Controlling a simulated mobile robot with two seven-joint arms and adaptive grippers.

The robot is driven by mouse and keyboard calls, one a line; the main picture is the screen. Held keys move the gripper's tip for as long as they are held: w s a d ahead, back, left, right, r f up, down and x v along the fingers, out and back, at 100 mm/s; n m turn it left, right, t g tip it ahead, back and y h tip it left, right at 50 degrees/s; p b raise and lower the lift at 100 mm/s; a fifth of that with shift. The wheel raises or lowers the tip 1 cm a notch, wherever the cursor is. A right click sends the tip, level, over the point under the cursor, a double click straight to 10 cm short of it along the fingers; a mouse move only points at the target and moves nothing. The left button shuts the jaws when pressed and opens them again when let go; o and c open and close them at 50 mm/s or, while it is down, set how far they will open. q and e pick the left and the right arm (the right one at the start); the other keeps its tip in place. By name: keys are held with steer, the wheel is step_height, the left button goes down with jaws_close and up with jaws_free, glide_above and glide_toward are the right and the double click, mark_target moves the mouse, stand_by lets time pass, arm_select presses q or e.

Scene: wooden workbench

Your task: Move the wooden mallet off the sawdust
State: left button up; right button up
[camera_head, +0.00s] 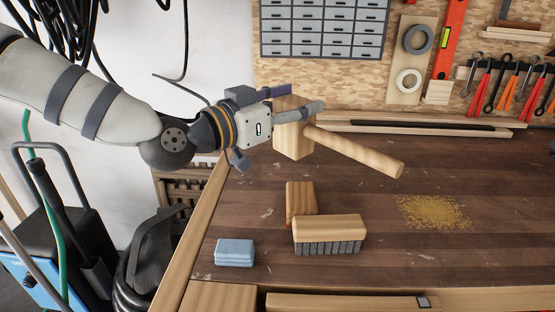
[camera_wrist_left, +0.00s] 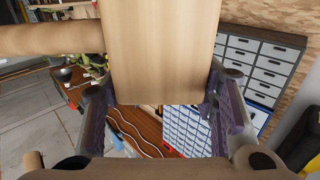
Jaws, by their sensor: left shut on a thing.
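The wooden mallet (camera_head: 358,151) is held by my left gripper (camera_head: 297,107), which is shut on the mallet's block head at the back left of the bench. Its handle points to the right and toward the front. The mallet seems to be above the bench top. In the left wrist view, the mallet's head (camera_wrist_left: 163,45) sits between the fingers and the handle runs to the left. The sawdust (camera_head: 433,212) is a yellow patch on the right of the bench, with nothing on it. My right gripper is not in view.
A wooden brush (camera_head: 329,229) with dark bristles, a wooden block (camera_head: 301,199) and a blue block (camera_head: 235,252) lie on the front left of the workbench (camera_head: 390,260). Wooden strips (camera_head: 420,125) lie along the back. Tools hang on the wall. Bare bench surrounds the sawdust.

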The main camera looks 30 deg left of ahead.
arm_select(q)
steer(key=w+a+f+b, duration=0.1)
steer(key=w+f, duration=0.3)
steer(key=w+a+f+b, duration=0.2)
steer(key=w+f, duration=0.2)
steer(key=w+a+f+b, duration=0.1)
steer(key=w+a+f, duration=0.1)
steer(key=f, duration=0.3)
steer(key=shift+w+a, duration=0.2)
steer(key=shift+w, duration=0.7)
steer(key=shift+r, duration=0.25)
steer(key=shift+f, duration=0.25)
steer(key=o, duration=1.5)
steer(key=shift+o, duration=0.2)
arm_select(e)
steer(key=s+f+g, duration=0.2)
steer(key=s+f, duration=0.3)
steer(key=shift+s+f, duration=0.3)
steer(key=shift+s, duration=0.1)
